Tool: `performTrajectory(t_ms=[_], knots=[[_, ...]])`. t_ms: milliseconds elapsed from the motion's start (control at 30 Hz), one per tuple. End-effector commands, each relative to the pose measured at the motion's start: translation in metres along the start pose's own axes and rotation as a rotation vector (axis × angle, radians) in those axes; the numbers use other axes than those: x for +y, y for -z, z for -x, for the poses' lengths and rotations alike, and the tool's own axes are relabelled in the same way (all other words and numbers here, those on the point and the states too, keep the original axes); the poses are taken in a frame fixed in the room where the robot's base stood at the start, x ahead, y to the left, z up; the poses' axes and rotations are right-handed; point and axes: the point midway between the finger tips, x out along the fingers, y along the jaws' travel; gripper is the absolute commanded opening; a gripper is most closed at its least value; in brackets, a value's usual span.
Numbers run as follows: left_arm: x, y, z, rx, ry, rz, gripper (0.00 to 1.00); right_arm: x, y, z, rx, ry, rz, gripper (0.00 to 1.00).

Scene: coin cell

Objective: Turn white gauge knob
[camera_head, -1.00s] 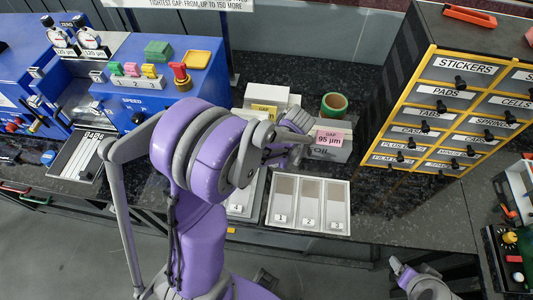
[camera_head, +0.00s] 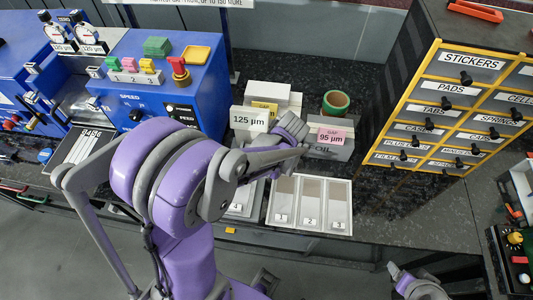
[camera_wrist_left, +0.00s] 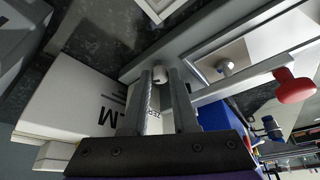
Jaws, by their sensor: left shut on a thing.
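In the left wrist view a small white knob (camera_wrist_left: 160,72) sits at the tips of my left gripper (camera_wrist_left: 159,82), beside a long grey bar. The two fingers are close together, one on each side of it, and it looks clamped between them. A white tag reading 125 µm (camera_head: 249,119) stands beside my wrist, in front of white boxes. A grey and purple end of my right arm (camera_head: 418,286) shows at the bottom edge; its jaws are unclear.
In the left wrist view a red ball handle (camera_wrist_left: 295,86) is right of the fingers and a white box (camera_wrist_left: 80,112) is left. In the head view a box with a pink 95 µm label (camera_head: 331,136), a sectioned tray (camera_head: 338,226) and a drawer cabinet (camera_head: 466,100) stand to the right.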

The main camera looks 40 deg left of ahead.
Motion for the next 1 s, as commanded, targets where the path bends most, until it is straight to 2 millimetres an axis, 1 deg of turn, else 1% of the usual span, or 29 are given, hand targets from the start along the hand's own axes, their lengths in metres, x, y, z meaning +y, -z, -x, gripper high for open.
performTrajectory(t_ms=[300, 733, 767, 800, 867, 900, 1000], knots=[[-0.0014, 0.0002, -0.0001, 0.0, -0.037, -0.091, 0.0, 0.0, -0.0032, -0.0032, -0.003, 0.0, 0.0, 0.74], [-0.0012, 0.0002, 0.0002, -0.001, -0.041, -0.101, 0.0, 0.0, -0.0032, -0.0033, -0.003, 0.0, 0.0, 0.74], [-0.0011, 0.0002, 0.0002, -0.001, -0.041, -0.101, 0.3, 0.0, -0.0032, -0.0033, -0.003, 0.0, 0.0, 0.74], [-0.0012, 0.0002, 0.0002, -0.001, -0.041, -0.101, 0.38, 0.0, -0.0033, -0.0033, -0.003, 0.0, 0.0, 0.74], [-0.0012, 0.0002, 0.0002, -0.001, -0.041, -0.101, 0.48, 0.0, -0.0032, -0.0033, -0.003, 0.0, 0.0, 0.74], [-0.0012, 0.0002, 0.0001, -0.001, -0.041, -0.101, 0.56, 0.0, -0.0033, -0.0033, -0.003, 0.0, 0.0, 0.74], [-0.0012, 0.0002, 0.0001, -0.001, -0.041, -0.101, 0.57, 0.0, -0.0033, -0.0033, -0.003, 0.0, 0.0, 0.74]])
